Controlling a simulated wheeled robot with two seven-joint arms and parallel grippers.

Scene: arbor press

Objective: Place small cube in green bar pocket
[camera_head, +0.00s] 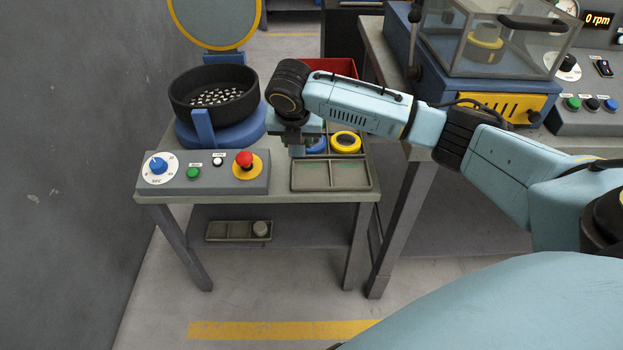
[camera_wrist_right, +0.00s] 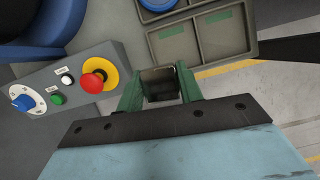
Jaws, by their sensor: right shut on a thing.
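My right gripper (camera_head: 297,150) hangs at the left edge of the sorting tray (camera_head: 331,189), beside the control panel. In the right wrist view its green fingers (camera_wrist_right: 159,88) are shut on a small dark, square-edged piece (camera_wrist_right: 158,84), which looks like the small cube. I cannot make out the cube in the head view. The tray's two near pockets carry green bars: the left pocket (camera_wrist_right: 174,47) and the right pocket (camera_wrist_right: 224,35). Both look empty. The held cube is apart from these pockets in the wrist picture. My left gripper is not in view.
The control panel (camera_head: 215,178) with a red mushroom button (camera_head: 244,159) stands left of the tray. A blue ring (camera_head: 316,145) and a yellow ring (camera_head: 345,142) lie in the tray's far pockets. A black bowl (camera_head: 212,95) and a red bin (camera_head: 330,65) stand behind.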

